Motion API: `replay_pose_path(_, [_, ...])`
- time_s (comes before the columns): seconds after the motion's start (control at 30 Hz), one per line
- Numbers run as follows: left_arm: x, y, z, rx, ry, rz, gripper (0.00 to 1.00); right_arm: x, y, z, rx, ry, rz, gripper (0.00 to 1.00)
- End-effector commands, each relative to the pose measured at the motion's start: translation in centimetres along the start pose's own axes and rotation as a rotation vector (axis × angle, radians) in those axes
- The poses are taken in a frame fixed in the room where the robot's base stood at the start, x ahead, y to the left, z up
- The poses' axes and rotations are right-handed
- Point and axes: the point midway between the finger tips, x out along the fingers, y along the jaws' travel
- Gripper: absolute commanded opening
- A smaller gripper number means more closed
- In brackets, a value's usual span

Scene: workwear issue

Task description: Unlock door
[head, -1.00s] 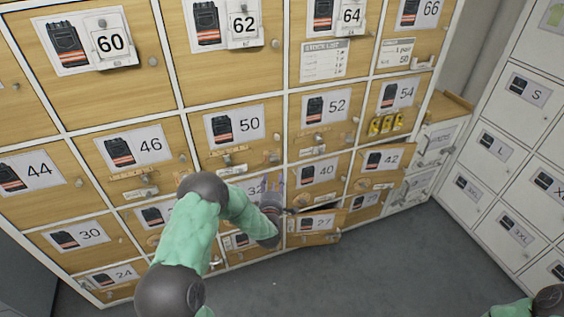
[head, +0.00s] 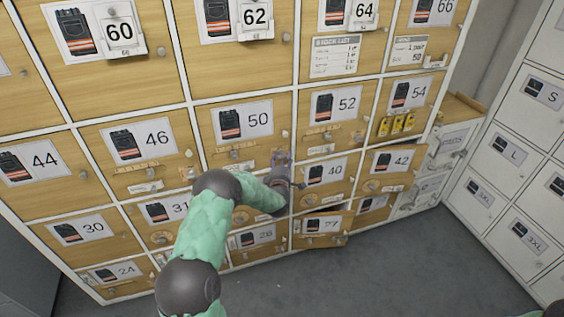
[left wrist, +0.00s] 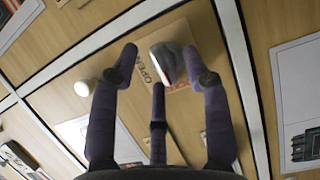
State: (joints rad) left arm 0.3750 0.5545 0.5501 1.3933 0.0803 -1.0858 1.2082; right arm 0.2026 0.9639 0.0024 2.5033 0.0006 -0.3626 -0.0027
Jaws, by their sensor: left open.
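The locker wall (head: 187,105) fills much of the head view, with numbered wooden doors. My left gripper (head: 283,162) is open near the left edge of door 40 (head: 345,172). In the left wrist view, its spread purple fingers (left wrist: 165,75) surround a grey and red knob (left wrist: 172,64) without visibly closing on it. A round white knob (left wrist: 83,88) lies left of the fingers. Which door these knobs belong to is unclear. My right gripper is out of view.
Door 27 (head: 320,232) stands ajar below door 40. White lockers (head: 512,180) stand at the right. The grey floor (head: 400,265) in front is clear.

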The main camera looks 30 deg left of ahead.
Motion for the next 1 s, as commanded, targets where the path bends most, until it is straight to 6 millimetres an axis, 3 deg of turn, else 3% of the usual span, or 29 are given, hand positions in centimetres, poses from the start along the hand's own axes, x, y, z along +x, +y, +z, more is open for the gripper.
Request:
replay_pose_path(0.13, [0.0,0.0,0.0,0.000,0.000,0.000,0.48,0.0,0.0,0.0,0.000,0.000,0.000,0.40])
replay_pose_path(0.17, [0.0,0.0,0.0,0.000,0.000,0.000,0.42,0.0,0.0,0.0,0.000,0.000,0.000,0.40])
replay_pose_path(0.3, [0.0,0.0,0.0,0.000,0.000,0.000,0.03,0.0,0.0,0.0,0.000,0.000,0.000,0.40])
replay_pose_path(0.33, [0.0,0.0,0.0,0.000,0.000,0.000,0.00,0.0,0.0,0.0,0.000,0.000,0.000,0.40])
replay_pose_path(0.73, [-0.1,0.1,0.0,0.043,0.000,-0.018,0.00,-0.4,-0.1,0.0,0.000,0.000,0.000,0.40])
replay_pose_path(1.0, [-0.1,0.3,0.2,0.201,-0.002,-0.085,0.00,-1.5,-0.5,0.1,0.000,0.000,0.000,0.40])
